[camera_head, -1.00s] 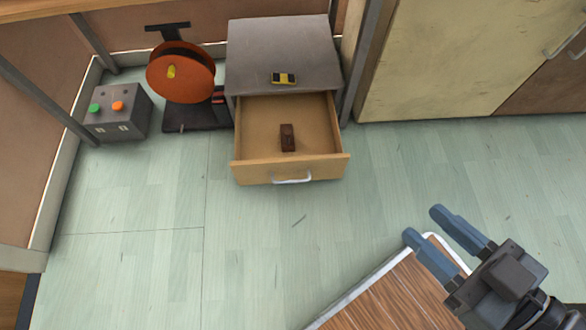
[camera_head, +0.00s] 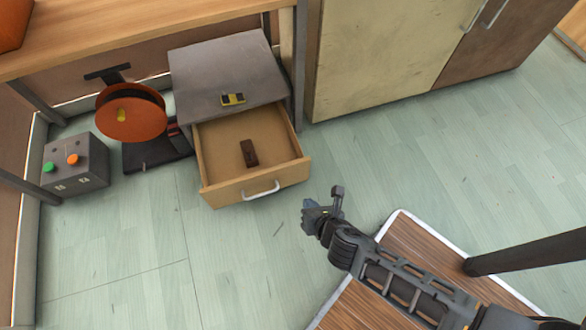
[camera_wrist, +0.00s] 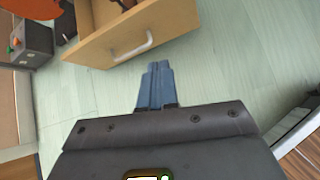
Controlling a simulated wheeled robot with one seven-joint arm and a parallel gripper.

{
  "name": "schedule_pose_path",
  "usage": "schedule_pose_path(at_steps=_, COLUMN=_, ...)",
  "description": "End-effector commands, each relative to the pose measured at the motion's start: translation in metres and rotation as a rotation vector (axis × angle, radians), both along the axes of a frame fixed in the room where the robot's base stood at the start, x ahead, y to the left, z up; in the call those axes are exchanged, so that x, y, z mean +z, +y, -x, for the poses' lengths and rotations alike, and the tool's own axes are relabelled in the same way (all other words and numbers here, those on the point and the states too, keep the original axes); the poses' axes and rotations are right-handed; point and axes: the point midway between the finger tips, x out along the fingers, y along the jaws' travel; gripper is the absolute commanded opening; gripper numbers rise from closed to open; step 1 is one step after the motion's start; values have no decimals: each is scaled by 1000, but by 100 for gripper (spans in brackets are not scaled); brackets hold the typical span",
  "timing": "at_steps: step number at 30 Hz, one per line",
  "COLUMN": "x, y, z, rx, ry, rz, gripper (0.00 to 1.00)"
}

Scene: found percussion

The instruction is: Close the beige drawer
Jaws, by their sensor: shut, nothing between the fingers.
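The beige drawer (camera_head: 225,190) is pulled out of the grey cabinet (camera_head: 215,70) on the floor. Its light wooden front has a pale bar handle (camera_head: 262,190), and a dark brown block (camera_head: 249,153) lies inside. My gripper (camera_head: 312,207) is in front of and to the right of the drawer, apart from it in the picture. In the wrist view, its blue fingers (camera_wrist: 157,84) are together with nothing between them. They point toward the drawer front (camera_wrist: 120,38), just below the handle (camera_wrist: 134,49) in the picture.
A yellow and black item (camera_head: 233,99) lies on the cabinet top. An orange disc on a stand (camera_head: 131,115) and a grey button box (camera_head: 75,165) stand to the left. A table leg (camera_head: 300,70) is close on the right. Green floor lies clear before the drawer.

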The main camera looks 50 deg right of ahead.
Motion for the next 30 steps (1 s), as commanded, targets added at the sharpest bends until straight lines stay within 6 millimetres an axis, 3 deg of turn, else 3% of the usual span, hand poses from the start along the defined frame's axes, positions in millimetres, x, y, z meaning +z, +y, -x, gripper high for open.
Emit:
schedule_pose_path(at_steps=3, x=-7, y=-11, z=-20, rx=91, ry=74, rz=156, gripper=0)
schedule_pose_path(at_steps=7, x=-12, y=-17, z=-28, rx=133, ry=110, rz=227, gripper=0)
schedule_pose_path(at_steps=14, x=-33, y=-27, z=-44, rx=135, ry=113, rz=233, gripper=0)
schedule_pose_path(at_steps=25, x=-83, y=-54, z=-90, rx=134, ry=112, rz=231, gripper=0)
schedule_pose_path(at_steps=30, x=-80, y=-66, z=-111, rx=134, ry=110, rz=230, gripper=0)
